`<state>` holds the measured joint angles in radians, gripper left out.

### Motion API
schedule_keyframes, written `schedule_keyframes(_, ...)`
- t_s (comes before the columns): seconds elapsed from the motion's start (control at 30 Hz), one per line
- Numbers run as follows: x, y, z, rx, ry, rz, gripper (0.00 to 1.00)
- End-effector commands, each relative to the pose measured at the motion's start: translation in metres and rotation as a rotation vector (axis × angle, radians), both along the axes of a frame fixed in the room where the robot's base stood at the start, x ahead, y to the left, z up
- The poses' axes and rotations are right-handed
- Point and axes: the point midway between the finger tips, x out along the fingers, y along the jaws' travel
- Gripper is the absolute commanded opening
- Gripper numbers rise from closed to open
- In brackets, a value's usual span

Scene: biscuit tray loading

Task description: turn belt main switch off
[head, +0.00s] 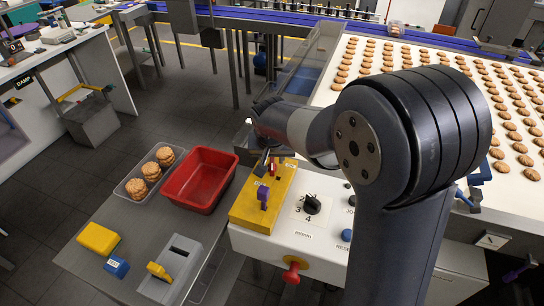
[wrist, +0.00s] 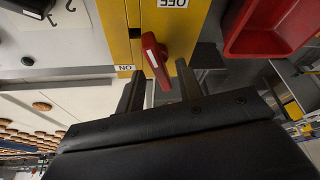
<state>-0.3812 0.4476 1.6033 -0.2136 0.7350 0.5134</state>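The red switch handle (wrist: 153,52) is on a yellow panel (wrist: 122,40) in the wrist view. An ON label (wrist: 125,68) is beside it at the lower left and an OFF label (wrist: 174,3) is at the top edge. The handle slants down towards my gripper (wrist: 160,88). The fingers are apart, one on each side of the handle's lower end; I cannot tell whether they touch it. In the head view the yellow box (head: 250,212) shows a bit of the red handle (head: 272,170), mostly hidden by my gripper (head: 263,160).
A purple handle (head: 263,196) stands on the same yellow box. A rotary dial (head: 312,204), a blue button (head: 347,235) and a red knob (head: 291,272) are close by. A red bin (head: 234,158) and a clear biscuit tray (head: 126,185) lie to the left. The belt (head: 345,105) carries many biscuits.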

Motion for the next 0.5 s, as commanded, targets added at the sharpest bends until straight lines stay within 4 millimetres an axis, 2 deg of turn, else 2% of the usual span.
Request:
schedule_keyframes(0.17, 0.0037, -0.0004, -0.0098, -0.001, 0.001, 0.000, 0.35)
schedule_keyframes(0.43, 0.0042, -0.0003, -0.0108, 0.000, 0.000, 0.000, 0.35)
schedule_keyframes(0.5, 0.0041, -0.0003, -0.0107, 0.000, 0.000, 0.000, 0.30)
